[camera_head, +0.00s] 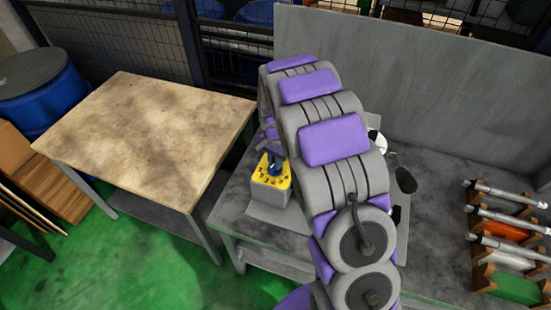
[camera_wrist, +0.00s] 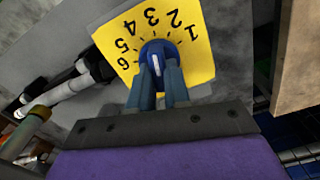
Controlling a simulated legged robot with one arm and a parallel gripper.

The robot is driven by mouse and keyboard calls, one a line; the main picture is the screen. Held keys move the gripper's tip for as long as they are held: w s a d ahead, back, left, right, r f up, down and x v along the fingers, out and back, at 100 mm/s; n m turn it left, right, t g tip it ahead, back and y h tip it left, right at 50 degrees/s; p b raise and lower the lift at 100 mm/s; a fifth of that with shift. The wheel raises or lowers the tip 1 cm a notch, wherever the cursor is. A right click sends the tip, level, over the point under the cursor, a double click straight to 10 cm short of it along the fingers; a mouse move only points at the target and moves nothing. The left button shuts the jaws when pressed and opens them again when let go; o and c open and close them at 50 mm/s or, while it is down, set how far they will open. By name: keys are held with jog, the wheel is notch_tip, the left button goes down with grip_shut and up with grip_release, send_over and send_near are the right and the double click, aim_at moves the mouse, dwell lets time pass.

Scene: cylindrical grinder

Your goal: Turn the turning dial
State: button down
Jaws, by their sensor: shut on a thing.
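The turning dial is a blue knob (camera_wrist: 157,50) with a white pointer line, set on a yellow plate (camera_wrist: 198,52) with black numbers. In the wrist view the numbers appear upside down around the knob. My gripper (camera_wrist: 158,68) is shut on the dial, with its two fingers against the knob's lower sides. In the head view the yellow plate (camera_head: 271,172) sits on top of a small grey box (camera_head: 267,191) on the grey table, left of my arm. My gripper is mostly hidden there behind my purple and grey arm.
A wooden-topped table (camera_head: 150,130) stands to the left, with green floor in front. A grey panel (camera_head: 400,70) rises behind the grey table (camera_head: 430,240). Several metal shafts (camera_head: 505,194) rest on wooden holders at the right. A blue barrel (camera_head: 45,92) stands at far left.

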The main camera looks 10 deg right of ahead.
dwell(0.4)
jog(key=c, duration=1.1)
grip_release()
jog(key=shift+a, duration=0.1)
jog(key=shift+r, duration=0.1)
notch_tip(320, 180, up, 17)
jog(key=shift+w+r+p, duration=0.1)
jog(key=shift+p, duration=1.05)
jog(key=s+n, duration=0.3)
jog(key=s, duration=1)
jog(key=s+r+n+g+b, duration=0.1)
jog(key=s+n, duration=0.2)
jog(key=s, duration=0.9)
jog(key=s+r+n, duration=0.1)
jog(key=s+n, duration=0.2)
jog(key=s, duration=1)
jog(key=shift+s+r+n+g, duration=0.2)
jog(key=shift+s+n+g, duration=0.1)
jog(key=shift+s+g, duration=0.1)
